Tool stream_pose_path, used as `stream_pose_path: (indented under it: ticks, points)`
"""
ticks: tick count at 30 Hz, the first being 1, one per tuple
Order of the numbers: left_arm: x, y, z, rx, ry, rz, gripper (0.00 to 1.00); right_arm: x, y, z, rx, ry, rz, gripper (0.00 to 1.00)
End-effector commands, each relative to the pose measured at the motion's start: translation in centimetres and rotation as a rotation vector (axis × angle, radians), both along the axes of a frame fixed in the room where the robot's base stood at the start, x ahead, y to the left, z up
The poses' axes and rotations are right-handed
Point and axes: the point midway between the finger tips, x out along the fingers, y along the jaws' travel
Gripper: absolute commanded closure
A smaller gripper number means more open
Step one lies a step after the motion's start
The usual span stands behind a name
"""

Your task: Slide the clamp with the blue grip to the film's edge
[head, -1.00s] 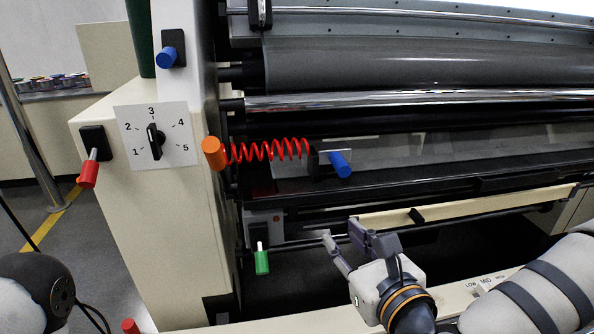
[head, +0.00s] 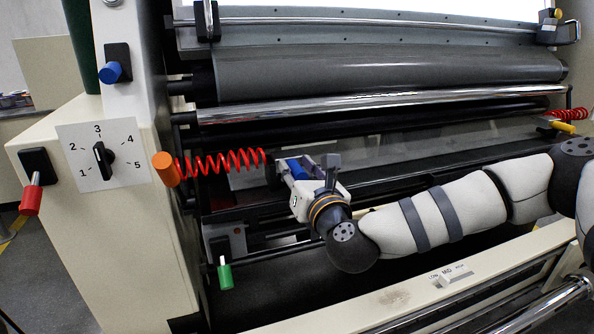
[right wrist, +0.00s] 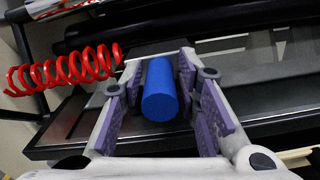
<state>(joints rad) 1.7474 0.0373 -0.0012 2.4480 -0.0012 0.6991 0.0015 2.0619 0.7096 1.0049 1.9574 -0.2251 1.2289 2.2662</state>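The clamp (head: 271,172) is a dark block at the right end of a red coil spring, on the black rail of the machine. Its blue grip (head: 294,168) points toward me. My right gripper (head: 307,167) is at the grip with its fingers on either side. In the right wrist view the blue grip (right wrist: 160,92) lies between the purple pads of the open gripper (right wrist: 160,78), with a gap visible at least on the right. A pale translucent sheet (head: 400,141), apparently the film, runs behind the rail. My left gripper is out of view.
The red spring (head: 222,162) runs left to an orange knob (head: 165,169). A yellow grip (head: 562,127) is at the far right. A dial (head: 104,160), red handle (head: 31,198), blue knob (head: 112,71) and green handle (head: 225,274) are left. Rollers (head: 390,75) lie above.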

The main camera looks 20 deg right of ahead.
Motion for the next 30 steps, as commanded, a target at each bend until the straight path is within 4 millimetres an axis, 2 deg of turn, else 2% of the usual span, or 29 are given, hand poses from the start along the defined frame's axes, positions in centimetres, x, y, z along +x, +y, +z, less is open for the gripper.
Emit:
stream_pose_path:
  ticks: [2,6,13,16,21,24,30]
  points:
    - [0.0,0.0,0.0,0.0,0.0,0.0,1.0,0.0,0.0,0.0,0.0,0.0,0.0,0.7]
    - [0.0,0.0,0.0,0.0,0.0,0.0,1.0,0.0,0.0,0.0,-0.001,0.0,0.0,1.0]
    - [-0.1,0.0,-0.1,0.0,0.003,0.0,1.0,0.0,0.5,-0.1,-0.001,0.001,0.002,1.0]
    - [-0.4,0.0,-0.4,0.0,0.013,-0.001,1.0,0.0,2.5,-0.3,-0.001,0.001,0.005,1.0]
    - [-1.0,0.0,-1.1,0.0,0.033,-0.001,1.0,-0.2,6.9,-0.4,-0.002,0.002,0.006,1.0]
    - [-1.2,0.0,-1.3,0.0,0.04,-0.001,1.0,-0.3,8.7,-0.3,-0.002,0.0,0.004,1.0]
    - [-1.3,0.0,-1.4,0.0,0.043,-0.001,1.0,-0.4,10.1,0.0,-0.001,-0.001,0.001,1.0]
